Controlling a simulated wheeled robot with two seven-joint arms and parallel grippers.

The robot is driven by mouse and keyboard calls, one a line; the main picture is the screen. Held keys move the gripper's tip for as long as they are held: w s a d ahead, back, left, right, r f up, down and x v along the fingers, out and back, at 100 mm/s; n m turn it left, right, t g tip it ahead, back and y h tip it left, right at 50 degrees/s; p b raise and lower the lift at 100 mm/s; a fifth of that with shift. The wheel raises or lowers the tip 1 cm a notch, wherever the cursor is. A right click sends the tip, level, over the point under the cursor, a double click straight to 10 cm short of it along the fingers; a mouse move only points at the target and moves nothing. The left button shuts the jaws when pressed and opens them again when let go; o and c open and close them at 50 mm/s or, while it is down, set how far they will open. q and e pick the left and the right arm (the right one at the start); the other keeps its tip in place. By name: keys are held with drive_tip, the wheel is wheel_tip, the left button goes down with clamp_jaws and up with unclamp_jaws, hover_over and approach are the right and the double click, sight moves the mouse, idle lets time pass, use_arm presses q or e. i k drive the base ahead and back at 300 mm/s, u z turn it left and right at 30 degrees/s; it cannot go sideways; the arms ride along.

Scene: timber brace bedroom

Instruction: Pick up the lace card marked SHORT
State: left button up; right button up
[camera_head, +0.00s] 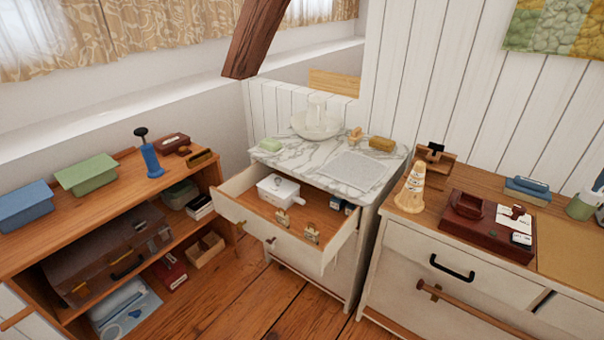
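No lettering is readable at this size, so I cannot tell which thing is the lace card marked SHORT. A white card (509,222) with dark marks lies in a dark red tray (478,240) on the right-hand dresser. A smaller pale piece (521,239) lies just in front of it. Small brass-and-pale items (311,233) stand near the front of the open drawer (262,213), also unreadable. Neither of my grippers is in view.
A marble-topped washstand (300,161) holds a basin (316,124); its drawer projects forward. A wooden shelf unit (100,239) stands left, with boxes and a case. A cone-shaped pale object (411,190) stands left of the red tray. A dark timber brace (256,38) slants overhead.

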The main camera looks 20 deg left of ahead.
sight(311, 234)
drive_tip(key=z, duration=2.3)
drive_tip(key=k, duration=0.35)
drive_tip(key=u, duration=2.6)
